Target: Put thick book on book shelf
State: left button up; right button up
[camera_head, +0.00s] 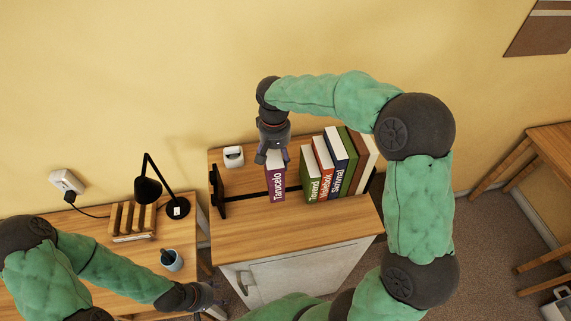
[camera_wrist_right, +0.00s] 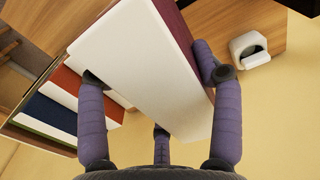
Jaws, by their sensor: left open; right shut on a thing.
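The thick book (camera_head: 276,184) is purple with white lettering and stands upright at the cabinet top's shelf. My right gripper (camera_head: 272,156) is shut on it from above. In the right wrist view, the book (camera_wrist_right: 140,60) shows its white page block between the fingers of the right gripper (camera_wrist_right: 158,85). The book shelf (camera_head: 218,192) has a dark end plate on the left and a dark rail, with the purple book between the end plate and a row of books. My left gripper (camera_head: 207,296) is open and empty at the lower left, beside the desk. Whether the book's base touches the shelf is hidden.
Several books (camera_head: 335,165) stand in a row to the right of the purple book, with a gap between. A small white device (camera_head: 233,156) sits behind left. The cabinet top (camera_head: 290,232) is clear in front. The desk holds a black lamp (camera_head: 148,190) and a cup (camera_head: 171,260).

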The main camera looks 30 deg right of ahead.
jog(key=d+f, duration=0.3)
jog(key=f, duration=0.4)
jog(key=shift+w+d+f+p, duration=0.15)
jog(key=shift+w+d+p, duration=0.15)
jog(key=shift+w, duration=0.15)
jog(key=shift+f, duration=0.1)
jog(key=o, duration=1.7)
jog(key=shift+f, duration=0.1)
jog(key=shift+s, duration=0.1)
notch_tip(320, 180, up, 12)
jog(key=shift+b, duration=0.3)
